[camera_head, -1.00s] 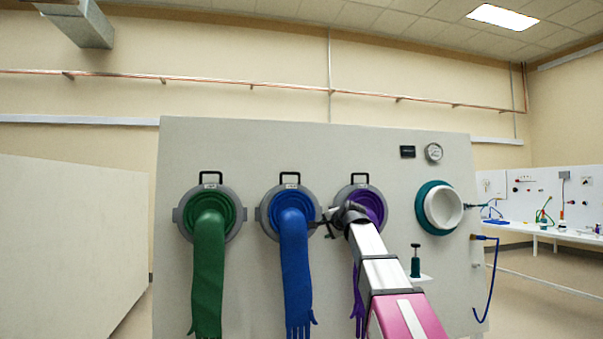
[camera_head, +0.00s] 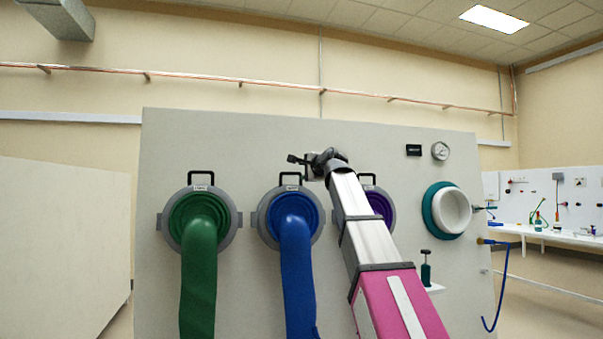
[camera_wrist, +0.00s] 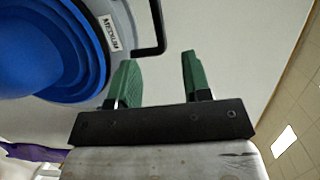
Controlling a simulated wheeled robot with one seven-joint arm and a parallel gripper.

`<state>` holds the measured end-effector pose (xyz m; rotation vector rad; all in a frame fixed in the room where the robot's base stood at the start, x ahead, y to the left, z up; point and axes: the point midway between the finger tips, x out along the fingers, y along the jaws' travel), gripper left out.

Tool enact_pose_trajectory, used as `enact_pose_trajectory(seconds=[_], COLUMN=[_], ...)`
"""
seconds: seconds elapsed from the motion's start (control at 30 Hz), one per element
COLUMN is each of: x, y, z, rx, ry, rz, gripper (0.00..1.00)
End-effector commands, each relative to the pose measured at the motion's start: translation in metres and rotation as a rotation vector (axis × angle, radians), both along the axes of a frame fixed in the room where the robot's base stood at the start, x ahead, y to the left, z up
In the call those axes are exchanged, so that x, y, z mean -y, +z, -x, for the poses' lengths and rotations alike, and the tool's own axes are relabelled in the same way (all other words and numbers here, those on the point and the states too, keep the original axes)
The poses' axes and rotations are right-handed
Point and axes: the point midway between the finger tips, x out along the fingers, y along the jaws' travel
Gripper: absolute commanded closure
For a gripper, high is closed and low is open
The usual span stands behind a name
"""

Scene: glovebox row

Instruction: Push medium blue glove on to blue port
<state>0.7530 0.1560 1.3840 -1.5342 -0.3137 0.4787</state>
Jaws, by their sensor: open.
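The blue glove (camera_head: 297,285) hangs down from the round blue port (camera_head: 309,219) in the middle of the panel. The port has a grey ring and a black handle (camera_head: 290,178) on top. In the wrist view the blue port (camera_wrist: 105,60) fills the left side, with a label reading MEDIUM (camera_wrist: 111,33) and the black handle (camera_wrist: 157,30) to its right. My gripper (camera_head: 298,162) is open and empty, above and to the right of the blue port, near the handle. Its green fingers (camera_wrist: 157,75) show apart in the wrist view.
A green glove and port (camera_head: 199,225) are to the left. A purple port (camera_head: 381,205) is partly hidden behind my arm. A white round port with teal ring (camera_head: 450,210), a gauge (camera_head: 440,151) and a small pump (camera_head: 426,268) are to the right.

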Motion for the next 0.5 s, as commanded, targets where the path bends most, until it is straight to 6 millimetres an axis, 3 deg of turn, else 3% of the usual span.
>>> enact_pose_trajectory(seconds=[0.27, 0.5], x=[-0.012, -0.032], y=[-0.002, -0.006], z=[-0.024, -0.059], rx=[-0.002, -0.002], ry=[0.0, 0.0], rz=[0.001, 0.002], gripper=[0.55, 0.55])
